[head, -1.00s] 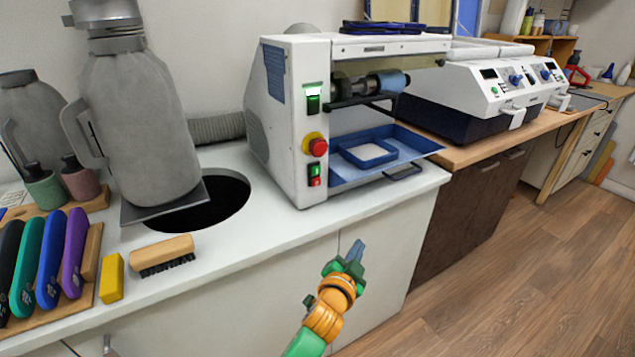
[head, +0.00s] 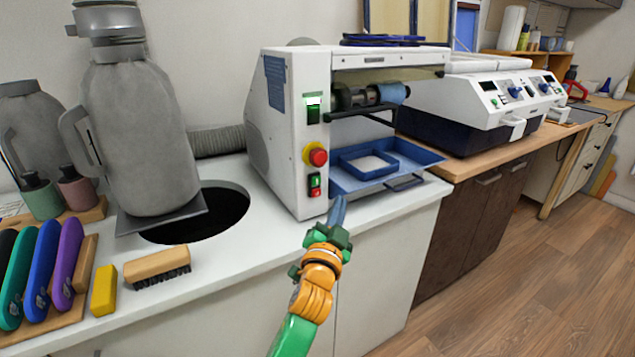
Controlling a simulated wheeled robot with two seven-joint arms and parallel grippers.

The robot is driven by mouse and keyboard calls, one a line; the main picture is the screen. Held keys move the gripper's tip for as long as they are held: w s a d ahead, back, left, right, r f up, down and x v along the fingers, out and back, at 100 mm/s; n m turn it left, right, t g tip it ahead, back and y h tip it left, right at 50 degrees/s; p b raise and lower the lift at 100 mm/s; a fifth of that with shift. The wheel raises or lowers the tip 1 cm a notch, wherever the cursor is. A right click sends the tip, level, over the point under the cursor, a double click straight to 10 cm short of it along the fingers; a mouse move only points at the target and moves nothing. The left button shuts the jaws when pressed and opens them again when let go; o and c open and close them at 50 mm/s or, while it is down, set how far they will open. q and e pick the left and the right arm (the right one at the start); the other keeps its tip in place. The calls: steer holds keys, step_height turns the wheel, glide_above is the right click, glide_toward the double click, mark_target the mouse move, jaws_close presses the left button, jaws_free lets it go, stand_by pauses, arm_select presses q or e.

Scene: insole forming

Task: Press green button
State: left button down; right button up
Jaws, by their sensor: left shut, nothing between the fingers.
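The white machine (head: 287,120) stands on the white counter. Its front panel carries a small green button (head: 315,181) just above a small red one, below a red mushroom knob (head: 318,157) on a yellow base. A green-lit switch (head: 313,111) sits higher on the panel. My left gripper (head: 338,208) is shut and empty. Its blue fingertips point up, to the right of and lower in the picture than the green button, apart from it. My right gripper is not in view.
A blue tray (head: 415,152) juts from the machine just right of my fingertips. The counter (head: 225,255) has a round dark hole, with a grey jug (head: 140,140) beside it. A brush (head: 157,265) and a yellow block (head: 104,290) lie at the front left.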

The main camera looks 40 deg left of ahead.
mark_target(316, 181)
arm_select(q)
steer(key=w+a, duration=0.2)
steer(key=a, duration=0.4)
steer(key=shift+w+a, duration=0.15)
steer(key=shift+w, duration=0.15)
steer(key=shift+a, duration=0.1)
stand_by(1.7)
steer(key=shift+w+a, duration=0.15)
steer(key=shift+a, duration=0.1)
